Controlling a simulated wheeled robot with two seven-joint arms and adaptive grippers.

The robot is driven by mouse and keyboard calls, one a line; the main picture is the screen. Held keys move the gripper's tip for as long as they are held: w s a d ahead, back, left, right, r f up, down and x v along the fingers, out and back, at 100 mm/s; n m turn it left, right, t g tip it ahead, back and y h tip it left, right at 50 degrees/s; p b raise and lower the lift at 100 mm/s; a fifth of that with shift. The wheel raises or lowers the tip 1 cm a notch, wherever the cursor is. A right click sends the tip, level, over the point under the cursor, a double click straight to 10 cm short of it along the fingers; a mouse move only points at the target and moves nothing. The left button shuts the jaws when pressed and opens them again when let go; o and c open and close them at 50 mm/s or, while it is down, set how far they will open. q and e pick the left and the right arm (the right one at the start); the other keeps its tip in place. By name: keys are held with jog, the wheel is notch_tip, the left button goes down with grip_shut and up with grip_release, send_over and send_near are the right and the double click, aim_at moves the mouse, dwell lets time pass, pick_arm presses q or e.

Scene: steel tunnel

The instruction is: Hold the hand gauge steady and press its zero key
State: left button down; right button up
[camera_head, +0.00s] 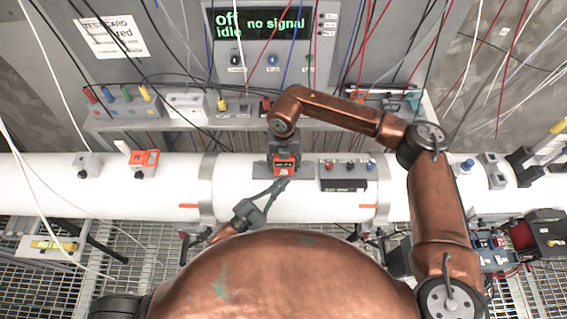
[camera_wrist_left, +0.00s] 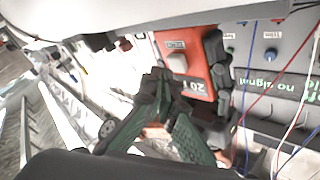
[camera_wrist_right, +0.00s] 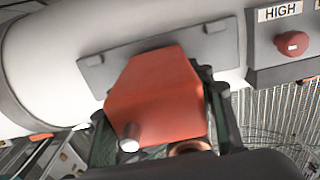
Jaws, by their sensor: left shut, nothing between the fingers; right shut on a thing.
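The orange hand gauge (camera_head: 285,168) is at the white pipe in the middle of the head view. My right gripper (camera_head: 284,153) is shut on it from above. In the right wrist view, the fingers flank the gauge's orange body (camera_wrist_right: 158,92), which has a short round stub. In the left wrist view, the gauge face (camera_wrist_left: 184,45) shows a label, a pale key (camera_wrist_left: 177,63) and a dark display, partly hidden by my fingers. My left gripper (camera_wrist_left: 160,84) is shut and empty, its tips just beside the key. I cannot tell whether they touch it.
A grey plate (camera_wrist_right: 95,72) lies on the pipe (camera_head: 328,206) behind the gauge. A box with knobs (camera_head: 345,170) sits right of it. The panel screen (camera_head: 262,22) reads "off", "idle" and "no signal". Cables hang in front of the panel and shelf.

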pick_arm(q)
jog(key=shift+w, duration=0.15)
jog(key=shift+w, duration=0.5)
dwell(0.4)
jog(key=shift+s, duration=0.7)
jog(key=s, duration=0.6)
dwell(0.3)
dwell(0.5)
pick_arm(e)
jog(key=o, duration=1.3)
